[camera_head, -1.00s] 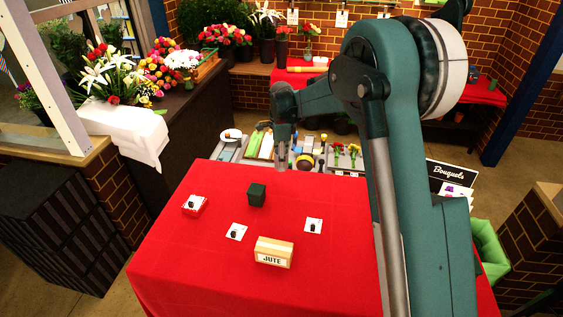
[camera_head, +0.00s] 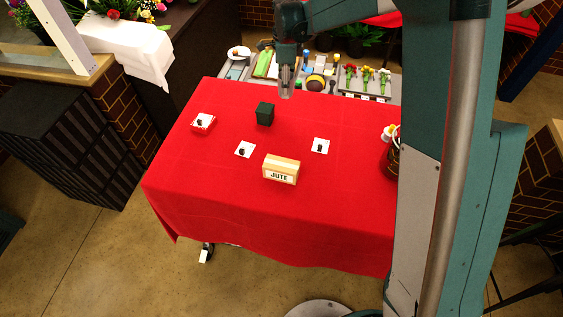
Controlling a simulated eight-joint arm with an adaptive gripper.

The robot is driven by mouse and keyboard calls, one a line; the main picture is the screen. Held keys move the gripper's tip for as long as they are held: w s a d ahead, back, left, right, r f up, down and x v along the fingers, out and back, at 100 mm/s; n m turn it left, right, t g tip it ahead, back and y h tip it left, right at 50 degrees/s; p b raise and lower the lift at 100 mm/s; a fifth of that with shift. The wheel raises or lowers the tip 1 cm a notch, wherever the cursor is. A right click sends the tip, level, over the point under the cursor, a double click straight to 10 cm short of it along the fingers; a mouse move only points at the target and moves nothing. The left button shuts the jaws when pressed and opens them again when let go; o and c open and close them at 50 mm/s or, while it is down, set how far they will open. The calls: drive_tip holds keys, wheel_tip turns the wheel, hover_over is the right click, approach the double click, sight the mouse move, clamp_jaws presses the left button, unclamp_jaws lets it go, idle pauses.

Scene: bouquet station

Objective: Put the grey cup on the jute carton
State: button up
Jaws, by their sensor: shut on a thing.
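The jute carton (camera_head: 281,169) is a tan box with a white JUTE label, standing on the red table near its front middle. My gripper (camera_head: 286,86) points down above the far edge of the table, up and away from the carton. It is shut on a small grey thing at its fingertips, which I take to be the grey cup. The fingers hide much of it and its shape is too small to make out. No other grey cup shows on the red cloth.
A dark green cube (camera_head: 265,113) stands behind the carton. A flower holder (camera_head: 391,157) is at right, partly behind my arm.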

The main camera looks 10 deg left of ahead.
drive_tip(key=s+d+r+m, duration=0.1)
drive_tip(key=s+r, duration=0.2)
drive_tip(key=s, duration=1.2)
drive_tip(key=r, duration=0.1)
hover_over(281, 164)
drive_tip(key=shift+r+m+p, duration=0.1)
drive_tip(key=shift+m+p, duration=0.3)
drive_tip(key=shift+f, duration=2.9)
drive_tip(key=shift+f, duration=0.15)
drive_tip(key=shift+f, duration=1.95)
drive_tip(key=shift+f, duration=0.2)
drive_tip(key=o, duration=0.9)
